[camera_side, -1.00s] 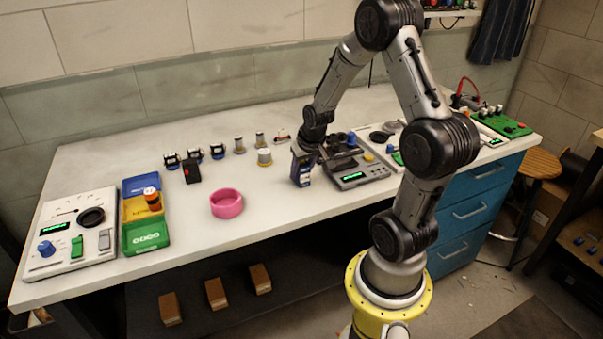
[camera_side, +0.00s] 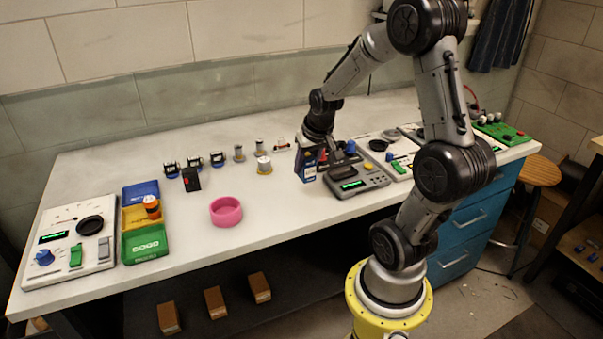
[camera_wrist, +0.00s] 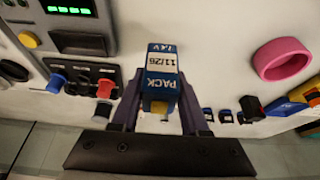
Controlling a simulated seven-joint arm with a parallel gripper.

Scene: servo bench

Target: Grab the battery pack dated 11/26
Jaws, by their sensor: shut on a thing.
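The battery pack (camera_wrist: 160,64) is a dark blue box with a white label reading 11/26 and the word PACK, seen in the wrist view. My gripper (camera_wrist: 158,112) is shut on it, one finger on each side. In the side view the pack (camera_side: 307,172) hangs below my gripper (camera_side: 312,155), just left of a grey device. I cannot tell for sure in the side view how far its lower end is above the bench.
A grey device with a green display (camera_side: 356,182) stands close on the right. A pink ring (camera_side: 226,212), small metal cylinders (camera_side: 264,165), and blue, yellow and green bins (camera_side: 145,242) lie to the left. Bare bench (camera_side: 285,210) is free between ring and device.

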